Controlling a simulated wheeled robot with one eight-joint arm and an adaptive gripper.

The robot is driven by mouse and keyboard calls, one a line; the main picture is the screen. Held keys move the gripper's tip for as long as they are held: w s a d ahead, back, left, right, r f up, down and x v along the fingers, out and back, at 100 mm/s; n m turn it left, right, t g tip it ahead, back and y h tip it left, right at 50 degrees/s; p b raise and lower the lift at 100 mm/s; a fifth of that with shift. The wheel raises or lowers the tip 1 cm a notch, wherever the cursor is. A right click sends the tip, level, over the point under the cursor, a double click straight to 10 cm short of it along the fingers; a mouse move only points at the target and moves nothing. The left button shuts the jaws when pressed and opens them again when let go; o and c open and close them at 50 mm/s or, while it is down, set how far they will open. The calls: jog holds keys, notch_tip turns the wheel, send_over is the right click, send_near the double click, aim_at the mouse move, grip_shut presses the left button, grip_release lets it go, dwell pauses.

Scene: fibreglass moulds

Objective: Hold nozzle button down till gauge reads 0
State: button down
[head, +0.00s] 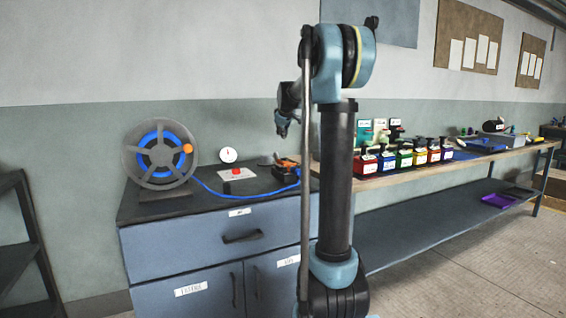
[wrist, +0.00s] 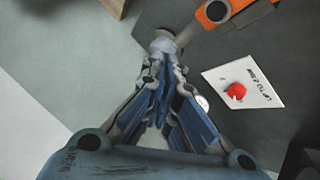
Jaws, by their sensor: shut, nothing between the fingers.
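A red button (head: 236,171) sits on a white plate (head: 245,176) on the dark worktop. The wrist view shows the red button (wrist: 236,91) and white plate (wrist: 262,92) right of my fingers; the plate's print is too small to read. A white round gauge (head: 228,155) stands behind the plate; its dark needle points roughly up, its number unreadable. An orange and black tool (head: 286,168), perhaps the nozzle, lies right of the plate by the blue hose; its orange part (wrist: 216,13) shows in the wrist view. My gripper (head: 281,133) is shut and empty above the worktop (wrist: 162,55).
A hose reel (head: 160,158) with blue hose (head: 230,193) stands left on the cabinet (head: 190,245). Right of my arm, a long bench (head: 450,163) holds several coloured boxes (head: 405,158). The worktop front near the white label is mostly clear.

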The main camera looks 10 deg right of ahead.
aim_at(284, 159)
jog(key=shift+f, duration=4.05)
jog(key=shift+f, duration=0.75)
dwell(3.2)
